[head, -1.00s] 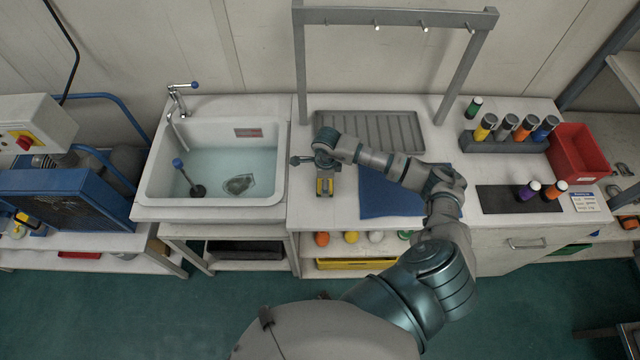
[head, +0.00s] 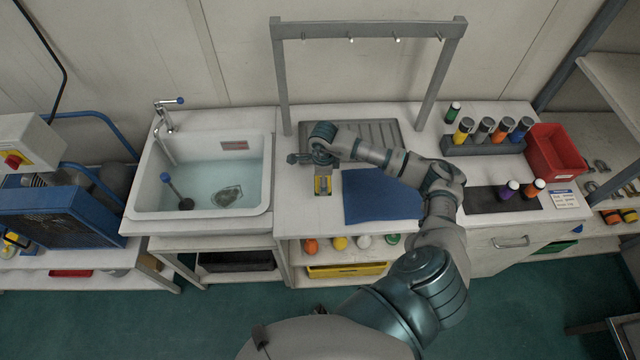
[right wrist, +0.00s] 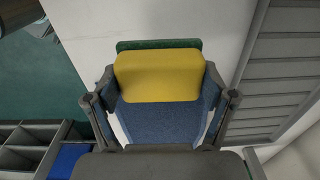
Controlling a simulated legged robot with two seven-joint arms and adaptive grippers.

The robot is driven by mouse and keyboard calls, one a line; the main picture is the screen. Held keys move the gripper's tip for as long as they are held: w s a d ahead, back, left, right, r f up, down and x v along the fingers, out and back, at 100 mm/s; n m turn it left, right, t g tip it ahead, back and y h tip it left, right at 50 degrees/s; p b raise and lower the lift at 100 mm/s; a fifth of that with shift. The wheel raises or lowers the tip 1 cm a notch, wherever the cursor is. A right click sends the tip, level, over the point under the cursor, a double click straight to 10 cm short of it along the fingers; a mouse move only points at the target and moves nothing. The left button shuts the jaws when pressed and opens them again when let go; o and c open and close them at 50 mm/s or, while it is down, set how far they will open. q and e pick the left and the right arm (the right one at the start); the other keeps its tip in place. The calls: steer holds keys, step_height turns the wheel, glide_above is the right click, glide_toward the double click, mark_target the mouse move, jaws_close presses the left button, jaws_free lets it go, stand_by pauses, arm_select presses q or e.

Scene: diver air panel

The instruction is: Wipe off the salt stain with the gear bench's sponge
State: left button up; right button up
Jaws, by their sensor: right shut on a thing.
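My right gripper (head: 323,181) is over the gear bench (head: 312,218), between the sink and the blue mat, pointing down. It is shut on the sponge (right wrist: 158,76), which is yellow with a green layer in the right wrist view. In the head view the sponge (head: 322,187) shows as a small yellow patch at the bench surface; I cannot tell whether it touches. I cannot make out the salt stain; the gripper and sponge may cover it. My left gripper is not in view.
The blue mat (head: 383,197) lies just right of the gripper. The water-filled sink (head: 147,200) is left. A grey ribbed tray (head: 376,131) and a peg frame (head: 281,75) stand behind. A bottle rack (head: 484,147) and a red bin (head: 556,152) are farther right.

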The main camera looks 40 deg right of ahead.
steer(key=shift+d+r, duration=0.2)
steer(key=shift+r, duration=0.35)
steer(key=shift+d+r+p, duration=0.4)
steer(key=shift+r+p, duration=0.1)
steer(key=shift+d, duration=0.15)
steer(key=shift+a+r, duration=0.15)
steer(key=shift+a, duration=0.35)
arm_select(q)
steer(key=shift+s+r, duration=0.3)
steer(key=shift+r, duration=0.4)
